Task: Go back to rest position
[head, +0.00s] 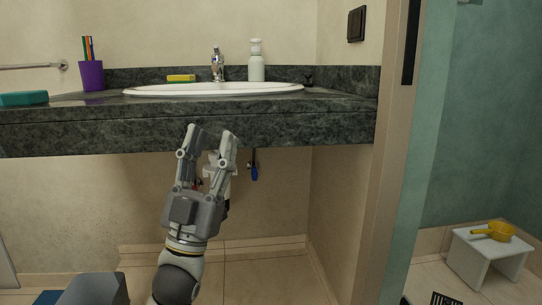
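My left gripper (209,134) is in the lower middle of the head view, pointing up, in front of the front face of the dark stone counter (300,128). Its two fingers are spread apart, and I see nothing held between them. The pipes under the basin show behind the fingers and are partly hidden by them. My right gripper is not in view.
The counter bears a white basin (215,90), a tap (217,65), a soap bottle (256,66), a yellow sponge (181,78), a purple cup (91,76) and a teal box (23,99). At right, a white stool (473,256) holds a yellow scoop (494,231).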

